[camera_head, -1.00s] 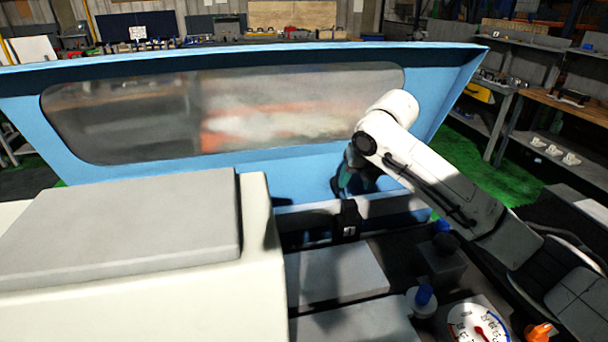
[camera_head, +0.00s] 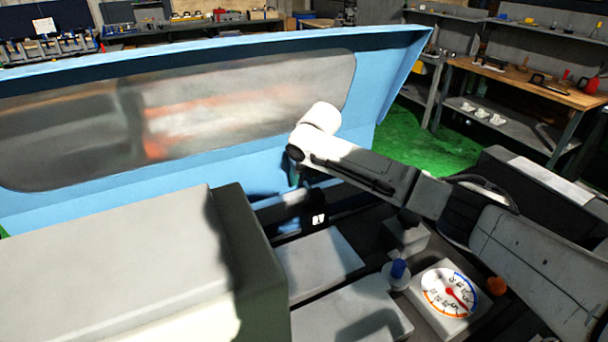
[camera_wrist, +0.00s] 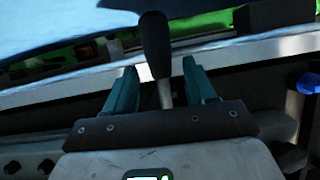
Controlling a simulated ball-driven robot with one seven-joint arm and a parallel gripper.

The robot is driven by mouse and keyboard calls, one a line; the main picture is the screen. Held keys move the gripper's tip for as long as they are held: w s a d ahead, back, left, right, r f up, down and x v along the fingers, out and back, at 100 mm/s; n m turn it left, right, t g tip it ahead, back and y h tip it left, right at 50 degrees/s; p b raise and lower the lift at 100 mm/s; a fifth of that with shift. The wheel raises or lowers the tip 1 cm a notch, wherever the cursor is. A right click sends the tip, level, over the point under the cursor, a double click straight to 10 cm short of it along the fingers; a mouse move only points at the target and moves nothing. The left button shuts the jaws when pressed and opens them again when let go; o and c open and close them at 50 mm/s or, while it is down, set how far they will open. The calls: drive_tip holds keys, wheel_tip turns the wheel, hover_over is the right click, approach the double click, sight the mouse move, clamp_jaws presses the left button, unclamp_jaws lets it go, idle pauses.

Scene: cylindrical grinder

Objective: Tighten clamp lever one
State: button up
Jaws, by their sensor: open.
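A lever with a dark, rounded handle (camera_wrist: 155,45) and a thin metal shaft (camera_wrist: 165,95) stands upright in the wrist view; I take it for clamp lever one. My gripper (camera_wrist: 159,68) is open, with one teal finger on each side of the shaft, below the handle. Gaps show between the fingers and the shaft. The lever's foot is hidden behind the gripper body. In the head view, my arm hides the lever and most of the gripper.
A blue guard with a cloudy window (camera_head: 250,110) stands behind the arm. A large grey housing (camera_head: 110,250) fills the front left. A blue-topped knob (camera_head: 398,268), a round dial (camera_head: 450,292) and an orange knob (camera_head: 496,285) lie to the right. Workbenches stand behind.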

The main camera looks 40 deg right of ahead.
drive_tip(key=shift+w+f, duration=0.1)
drive_tip(key=shift+f, duration=0.35)
clamp_jaws()
idle(0.3)
